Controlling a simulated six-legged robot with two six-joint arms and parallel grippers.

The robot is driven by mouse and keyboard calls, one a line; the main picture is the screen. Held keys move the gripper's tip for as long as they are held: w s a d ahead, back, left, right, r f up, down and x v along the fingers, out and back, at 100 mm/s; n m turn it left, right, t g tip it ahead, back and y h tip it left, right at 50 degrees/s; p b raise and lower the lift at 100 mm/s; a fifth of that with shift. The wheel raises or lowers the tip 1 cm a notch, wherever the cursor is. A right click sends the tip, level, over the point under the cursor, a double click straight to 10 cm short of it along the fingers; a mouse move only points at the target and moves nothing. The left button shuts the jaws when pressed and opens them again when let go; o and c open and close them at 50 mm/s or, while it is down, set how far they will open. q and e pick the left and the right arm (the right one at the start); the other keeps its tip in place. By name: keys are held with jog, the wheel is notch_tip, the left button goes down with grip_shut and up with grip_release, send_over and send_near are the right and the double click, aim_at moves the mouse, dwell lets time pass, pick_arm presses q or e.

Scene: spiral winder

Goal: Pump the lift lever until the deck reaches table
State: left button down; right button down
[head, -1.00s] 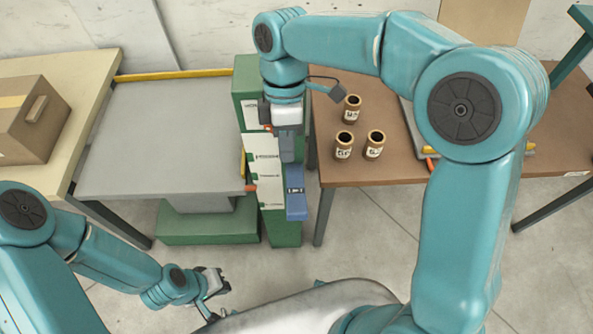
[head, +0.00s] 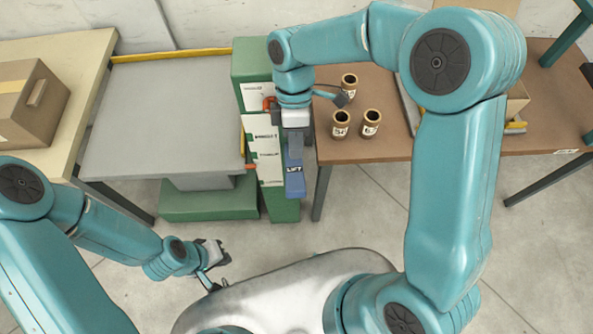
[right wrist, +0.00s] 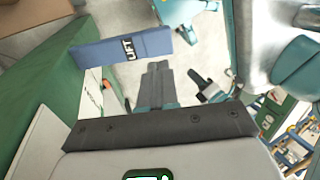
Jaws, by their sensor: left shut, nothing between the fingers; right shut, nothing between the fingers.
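The blue lift lever (head: 295,182), marked LIFT, sticks out from the front of the green column (head: 277,210). It also shows in the right wrist view (right wrist: 105,53). My right gripper (head: 296,157) is shut and empty, over the lever's inner part in the head view. In the right wrist view its closed fingers (right wrist: 157,68) are beside the lever; contact cannot be told. The flat grey deck (head: 165,115) lies between the beige table (head: 75,75) and the column, near table height; the exact height gap is unclear. My left gripper (head: 226,257) is shut and empty, low in front.
A cardboard box (head: 28,105) sits on the beige table. The brown table (head: 375,148) at right carries three labelled cylinders (head: 341,125) and a tray. A green base (head: 205,202) stands under the deck. Floor (head: 365,220) is open before the brown table.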

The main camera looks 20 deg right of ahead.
aim_at(297, 184)
jog(key=p+x, duration=0.1)
jog(key=x, duration=0.6)
jog(key=shift+s+f, duration=0.15)
jog(key=shift+a+f, duration=0.1)
jog(key=shift+f, duration=0.45)
jog(key=shift+s, duration=0.1)
